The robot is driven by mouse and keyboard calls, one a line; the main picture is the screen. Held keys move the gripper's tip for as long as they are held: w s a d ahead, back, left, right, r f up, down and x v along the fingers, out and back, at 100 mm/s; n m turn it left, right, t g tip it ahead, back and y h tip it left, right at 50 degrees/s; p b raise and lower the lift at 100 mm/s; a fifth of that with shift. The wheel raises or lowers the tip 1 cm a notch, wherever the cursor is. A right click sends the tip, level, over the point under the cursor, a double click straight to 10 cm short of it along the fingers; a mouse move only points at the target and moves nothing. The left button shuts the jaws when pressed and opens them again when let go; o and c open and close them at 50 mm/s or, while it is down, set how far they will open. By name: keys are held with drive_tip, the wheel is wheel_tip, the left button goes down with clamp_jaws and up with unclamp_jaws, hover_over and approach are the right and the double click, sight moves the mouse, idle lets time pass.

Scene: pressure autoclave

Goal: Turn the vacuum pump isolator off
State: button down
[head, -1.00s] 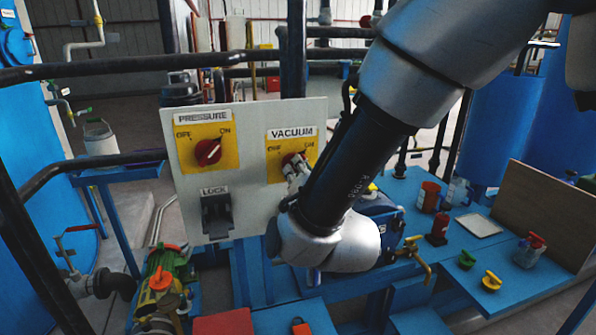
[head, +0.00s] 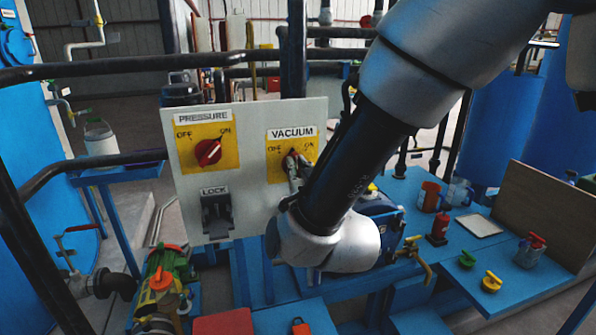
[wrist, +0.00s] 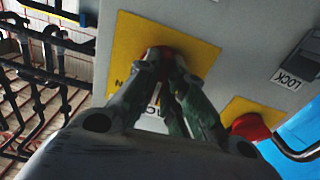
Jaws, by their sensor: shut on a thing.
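The vacuum isolator is a red rotary knob (wrist: 158,53) on a yellow plate (head: 276,172) under the VACUUM label (head: 292,134) on a grey panel. OFF is printed at the plate's upper left and ON at its upper right. My gripper (head: 293,160) is on the knob, its fingers closed around it. It also shows in the wrist view (wrist: 165,60), where the fingertips sit on either side of the red knob. The fingers hide most of the knob, so its exact pointing is hard to read; it looks roughly upright, between the two marks.
The red PRESSURE knob (head: 208,152) on its yellow plate is to the left on the same panel (head: 247,205). A dark LOCK fitting (head: 216,214) sits below it. Black pipe rails (head: 120,66) run behind the panel. A blue bench (head: 480,254) with bottles is at right.

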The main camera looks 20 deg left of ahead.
drive_tip(key=shift+n, duration=4.2)
drive_tip(key=shift+f, duration=0.1)
drive_tip(key=c, duration=1.5)
unclamp_jaws()
drive_tip(key=v, duration=1.2)
